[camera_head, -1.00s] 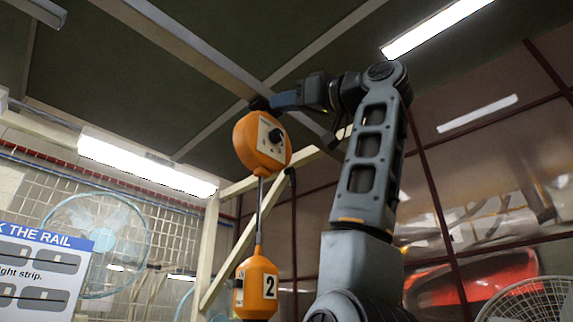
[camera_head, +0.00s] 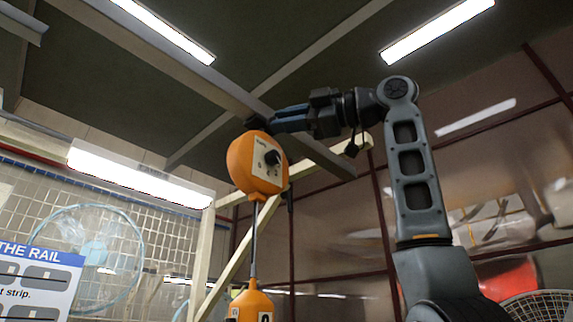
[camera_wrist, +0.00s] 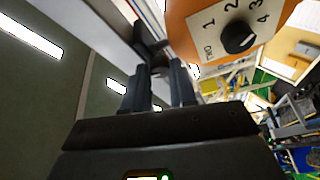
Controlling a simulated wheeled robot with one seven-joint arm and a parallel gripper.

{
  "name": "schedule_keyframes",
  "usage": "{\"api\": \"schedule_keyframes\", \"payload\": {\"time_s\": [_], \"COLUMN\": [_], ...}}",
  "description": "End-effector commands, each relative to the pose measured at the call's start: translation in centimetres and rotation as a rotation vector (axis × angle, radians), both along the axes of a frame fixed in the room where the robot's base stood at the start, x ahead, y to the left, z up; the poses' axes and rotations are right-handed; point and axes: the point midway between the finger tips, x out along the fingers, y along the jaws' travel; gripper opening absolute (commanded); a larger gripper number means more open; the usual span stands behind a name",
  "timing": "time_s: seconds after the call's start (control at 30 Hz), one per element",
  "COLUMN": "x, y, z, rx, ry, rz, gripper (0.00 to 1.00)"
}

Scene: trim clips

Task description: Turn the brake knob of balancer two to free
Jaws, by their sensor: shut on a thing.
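An orange balancer (camera_head: 243,170) hangs under a ceiling rail. A black round knob (camera_head: 272,157) sits on its pale dial plate. The wrist view shows this knob (camera_wrist: 238,37) beside the figures 1 to 4. Below, on a rod, hangs an orange lower body (camera_head: 250,303), its number cut off by the frame edge. My gripper (camera_head: 268,123) is at the top of the balancer, just under the rail. In the wrist view my gripper (camera_wrist: 157,75) is shut on a dark hanger part (camera_wrist: 150,42).
The grey rail (camera_head: 180,65) runs diagonally under the dark ceiling. A cream frame (camera_head: 203,250) with a diagonal brace stands behind the balancer. A sign (camera_head: 35,275) is at lower left, a fan (camera_head: 540,305) at lower right. Free air surrounds the balancer's left side.

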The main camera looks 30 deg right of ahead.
Motion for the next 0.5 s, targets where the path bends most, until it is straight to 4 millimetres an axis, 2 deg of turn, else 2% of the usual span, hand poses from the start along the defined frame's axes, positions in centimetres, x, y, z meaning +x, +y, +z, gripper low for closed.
{"api": "schedule_keyframes", "payload": {"time_s": [0.2, 0.5], "x": [-0.05, -0.02], "y": [-0.04, -0.05], "z": [0.14, 0.11], "rx": [-0.101, -0.155], "ry": [-0.032, -0.049], "rz": [-0.001, -0.001], "gripper": [0.0, 0.0]}}
